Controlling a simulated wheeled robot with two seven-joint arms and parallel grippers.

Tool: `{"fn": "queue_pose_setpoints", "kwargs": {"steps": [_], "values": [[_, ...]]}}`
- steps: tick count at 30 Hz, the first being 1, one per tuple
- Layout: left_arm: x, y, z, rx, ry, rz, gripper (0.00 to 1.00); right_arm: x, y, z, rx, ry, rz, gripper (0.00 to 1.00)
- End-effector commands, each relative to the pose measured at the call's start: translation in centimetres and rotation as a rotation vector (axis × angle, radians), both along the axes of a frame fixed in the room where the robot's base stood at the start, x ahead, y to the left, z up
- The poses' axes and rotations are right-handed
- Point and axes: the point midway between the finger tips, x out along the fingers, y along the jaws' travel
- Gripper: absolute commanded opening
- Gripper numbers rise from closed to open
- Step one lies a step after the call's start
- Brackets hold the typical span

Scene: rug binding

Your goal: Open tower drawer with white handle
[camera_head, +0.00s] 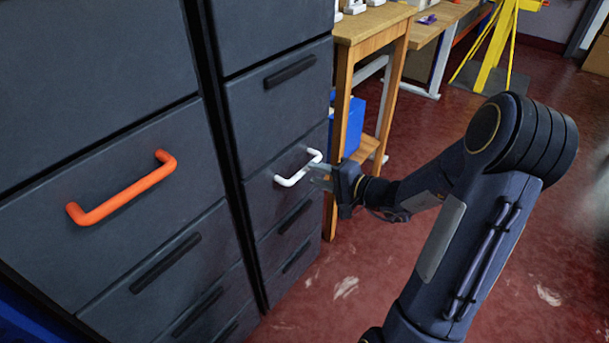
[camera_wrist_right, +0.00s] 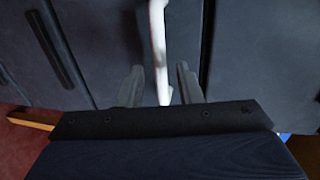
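The white handle (camera_head: 298,168) is on a dark grey drawer (camera_head: 262,198) of the narrower tower at the middle of the head view. The drawer front looks flush with its neighbours. My right gripper (camera_head: 318,176) is right at the handle's near side, reaching in from the right. In the right wrist view, the white handle (camera_wrist_right: 160,50) runs between the two open fingers (camera_wrist_right: 160,88), with a gap visible on each side. My left gripper is not in either view.
A wider dark cabinet with an orange handle (camera_head: 121,188) stands at the left. A wooden table (camera_head: 372,22) and a blue bin (camera_head: 347,125) are behind the tower. A yellow stand (camera_head: 490,50) is farther back. Red floor (camera_head: 340,290) lies open in front.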

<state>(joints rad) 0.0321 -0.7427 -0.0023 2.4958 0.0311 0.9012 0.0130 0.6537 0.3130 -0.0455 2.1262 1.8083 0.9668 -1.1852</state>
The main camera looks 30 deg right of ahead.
Motion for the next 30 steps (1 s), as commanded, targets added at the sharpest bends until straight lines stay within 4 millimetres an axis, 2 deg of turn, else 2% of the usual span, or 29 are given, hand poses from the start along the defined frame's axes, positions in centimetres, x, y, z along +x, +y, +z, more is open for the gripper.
{"fn": "queue_pose_setpoints", "kwargs": {"steps": [3,9,19,27,30], "values": [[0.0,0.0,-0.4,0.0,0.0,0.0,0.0,1.8,0.9,-0.6,0.001,0.0,0.004,0.32],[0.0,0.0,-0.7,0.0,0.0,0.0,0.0,3.8,1.7,-0.9,0.001,0.0,0.003,0.32],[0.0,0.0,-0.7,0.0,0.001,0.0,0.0,4.2,1.8,-0.9,0.0,0.001,0.002,0.32],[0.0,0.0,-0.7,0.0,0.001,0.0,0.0,4.2,1.8,-0.9,0.0,0.001,0.002,0.0],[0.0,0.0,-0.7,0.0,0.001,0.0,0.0,4.2,1.8,-0.9,0.0,0.001,0.002,0.0]]}}
